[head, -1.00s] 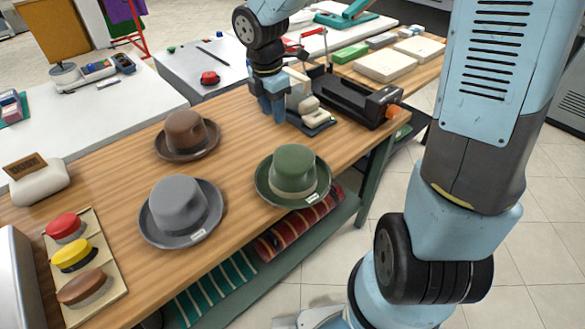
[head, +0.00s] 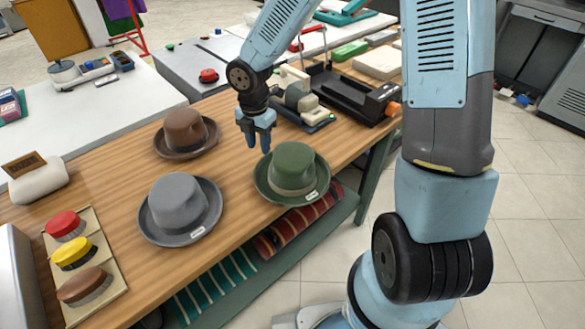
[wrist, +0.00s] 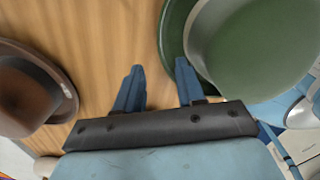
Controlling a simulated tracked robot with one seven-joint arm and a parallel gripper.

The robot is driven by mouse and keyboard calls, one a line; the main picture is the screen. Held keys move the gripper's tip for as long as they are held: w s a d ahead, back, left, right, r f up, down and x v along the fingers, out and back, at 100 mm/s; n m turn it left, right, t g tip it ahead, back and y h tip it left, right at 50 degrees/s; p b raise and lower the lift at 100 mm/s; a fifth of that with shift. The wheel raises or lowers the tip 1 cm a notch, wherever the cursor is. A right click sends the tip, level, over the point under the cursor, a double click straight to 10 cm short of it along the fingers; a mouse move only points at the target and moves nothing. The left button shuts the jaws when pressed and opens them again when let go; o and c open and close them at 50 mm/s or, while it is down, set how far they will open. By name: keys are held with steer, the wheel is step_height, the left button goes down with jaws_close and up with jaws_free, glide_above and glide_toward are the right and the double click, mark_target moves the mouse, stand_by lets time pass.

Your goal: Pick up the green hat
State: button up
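The green hat (head: 292,170) sits crown up on the wooden table near its front right edge, with a pale band and a small white tag. My gripper (head: 258,143) is just behind and left of it, pointing down, empty, with its two blue fingers apart. In the wrist view the green hat (wrist: 250,45) fills the upper right. There my gripper (wrist: 160,85) shows open, with the right finger overlapping the hat's brim edge and the left finger over bare wood. I cannot tell whether the right finger touches the brim.
A brown hat (head: 186,132) stands left of my gripper, and a grey hat (head: 180,206) stands in front left. A black device (head: 350,92) and a small sewing-machine-like item (head: 300,103) stand behind right. A brush tray (head: 92,235) lies at the left. Bare wood lies between the hats.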

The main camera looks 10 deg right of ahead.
steer(key=shift+w+d+f, duration=0.1)
steer(key=shift+f, duration=2.65)
steer(key=shift+c, duration=0.2)
jaws_close()
